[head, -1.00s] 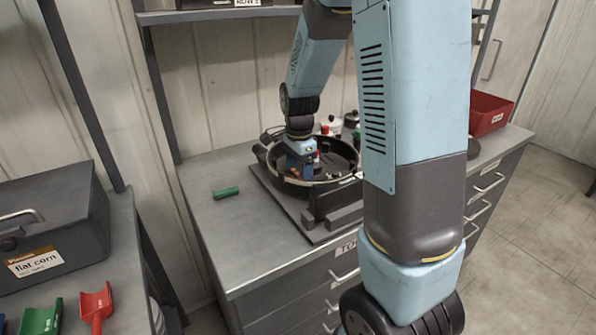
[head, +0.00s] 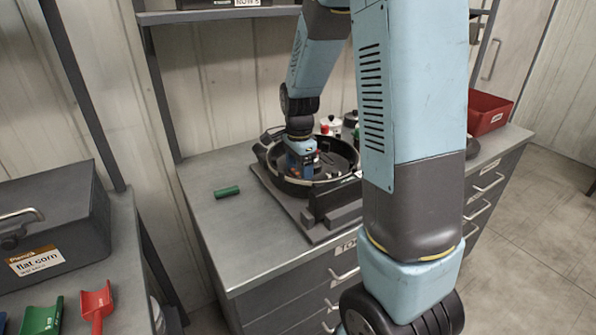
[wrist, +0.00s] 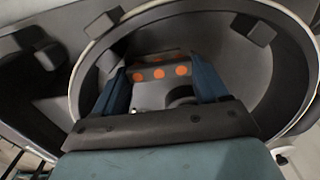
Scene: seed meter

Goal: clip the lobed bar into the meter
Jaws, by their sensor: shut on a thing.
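The meter (head: 272,176) is a round, dark open housing on a base plate on the grey bench. My gripper (head: 303,168) reaches down inside it, left of its middle. In the wrist view the two blue fingers of my gripper (wrist: 162,82) are shut on a grey bar with orange dots (wrist: 160,74), which I take to be the lobed bar. It spans the gap between the fingers, inside the ring wall. Its lobes are not clear, and whether it touches its seat is hidden. In the head view the bar is mostly hidden by my gripper.
A green cylinder (head: 227,192) lies on the bench left of the meter. Bottles (head: 333,124) stand behind it, and a red bin (head: 488,113) is at the far right. A grey case (head: 50,225) and red (head: 96,304) and green scoops (head: 41,317) are on the left bench.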

